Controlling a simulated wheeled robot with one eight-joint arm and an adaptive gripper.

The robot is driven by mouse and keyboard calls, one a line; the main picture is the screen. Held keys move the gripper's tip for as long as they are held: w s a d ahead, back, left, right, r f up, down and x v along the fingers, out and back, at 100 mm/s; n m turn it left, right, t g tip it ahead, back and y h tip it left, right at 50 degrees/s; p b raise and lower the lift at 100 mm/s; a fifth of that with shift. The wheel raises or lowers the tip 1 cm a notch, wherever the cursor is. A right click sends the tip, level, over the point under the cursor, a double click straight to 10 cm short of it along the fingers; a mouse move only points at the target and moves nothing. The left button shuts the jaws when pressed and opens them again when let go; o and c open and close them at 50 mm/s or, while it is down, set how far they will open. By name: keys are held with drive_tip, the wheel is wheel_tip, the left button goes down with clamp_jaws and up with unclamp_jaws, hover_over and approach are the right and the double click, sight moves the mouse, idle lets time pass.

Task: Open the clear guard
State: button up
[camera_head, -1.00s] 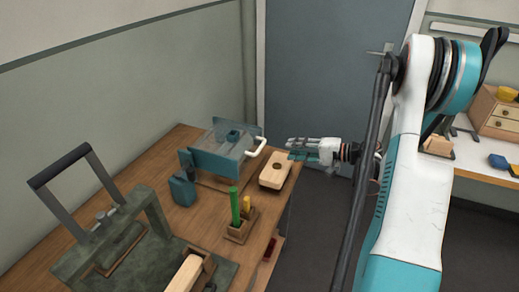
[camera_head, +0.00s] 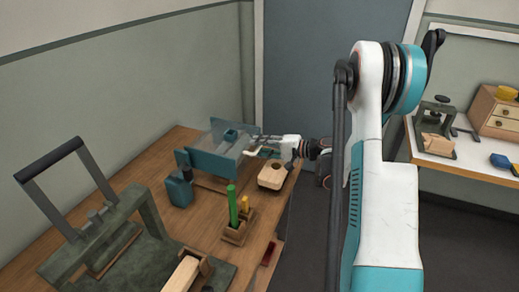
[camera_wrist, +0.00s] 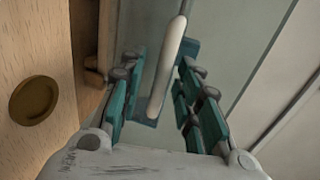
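The clear guard (camera_head: 222,127) sits on a teal fixture (camera_head: 213,165) at the far end of the wooden bench. Its cream bar handle (camera_wrist: 168,65) shows in the wrist view, between the two fingers and lengthwise with them. My gripper (camera_head: 258,145) is at the guard's right side, by the handle, which it partly hides in the head view. In the wrist view my gripper (camera_wrist: 155,95) is open, with a gap on both sides of the handle. I cannot tell how deep the handle lies between the fingertips.
A wooden block with a round hole (camera_head: 272,178) lies just below my gripper. A holder with green and yellow sticks (camera_head: 235,232), a teal bottle-like block (camera_head: 179,189) and a dark press with a handle (camera_head: 110,235) stand nearer on the bench.

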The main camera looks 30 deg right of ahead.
drive_tip(key=shift+w+a, duration=0.1)
drive_tip(key=shift+w, duration=0.05)
drive_tip(key=shift+c, duration=0.2)
clamp_jaws()
